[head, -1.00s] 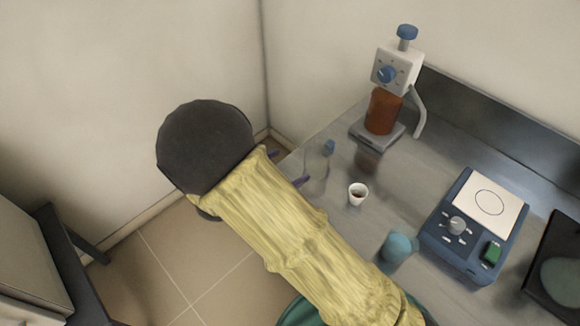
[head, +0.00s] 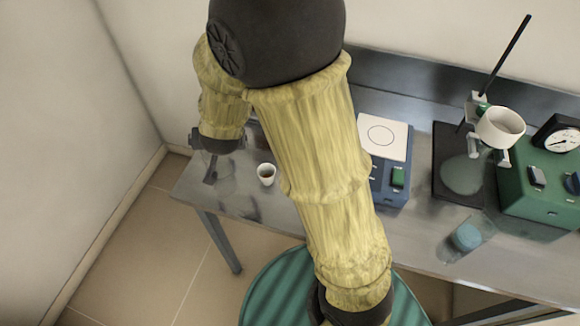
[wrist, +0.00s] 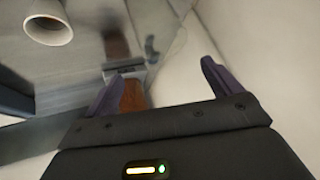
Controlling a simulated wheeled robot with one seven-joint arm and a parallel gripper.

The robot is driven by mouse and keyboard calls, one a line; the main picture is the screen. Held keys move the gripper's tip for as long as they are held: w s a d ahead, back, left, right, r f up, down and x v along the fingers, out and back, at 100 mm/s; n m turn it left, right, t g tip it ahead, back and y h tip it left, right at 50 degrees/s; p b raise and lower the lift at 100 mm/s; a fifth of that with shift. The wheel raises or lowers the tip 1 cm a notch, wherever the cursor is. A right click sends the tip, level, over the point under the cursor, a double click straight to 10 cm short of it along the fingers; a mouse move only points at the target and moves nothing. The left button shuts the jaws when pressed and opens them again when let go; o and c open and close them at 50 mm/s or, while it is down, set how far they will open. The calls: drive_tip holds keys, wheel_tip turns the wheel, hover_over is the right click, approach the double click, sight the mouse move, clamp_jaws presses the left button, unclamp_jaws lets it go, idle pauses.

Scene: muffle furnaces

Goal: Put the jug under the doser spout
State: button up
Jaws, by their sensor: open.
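The doser's amber bottle (wrist: 133,95) and grey base (wrist: 125,69) show in the wrist view, beyond and partly behind the left finger. In the head view the doser is hidden behind my arm, and I cannot make out its spout. My gripper (head: 210,172) is over the left end of the bench. In the wrist view its fingers (wrist: 158,75) are wide apart with nothing held between them. No jug is clearly identifiable; a faint clear shape and dark shadow lie below my gripper, too unclear to name.
A small white cup (head: 266,176) stands on the bench near my gripper, and also shows in the wrist view (wrist: 48,28). A blue hotplate (head: 392,185), clamped white vessel (head: 497,130), green device (head: 540,200) and clear blue-capped vessel (head: 466,237) are to the right. Walls close the left and back.

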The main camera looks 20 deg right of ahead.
drive_tip(key=s+d+r+n+g, duration=0.1)
drive_tip(key=s+d+n+g, duration=0.2)
drive_tip(key=s+d, duration=1)
drive_tip(key=shift+s+g+h, duration=0.3)
drive_tip(key=shift+s+g, duration=0.6)
drive_tip(key=shift+g, duration=0.3)
drive_tip(key=shift+d+r, duration=0.1)
drive_tip(key=p+v, duration=0.3)
drive_tip(key=shift+w+r, duration=0.2)
drive_tip(key=shift+w, duration=0.2)
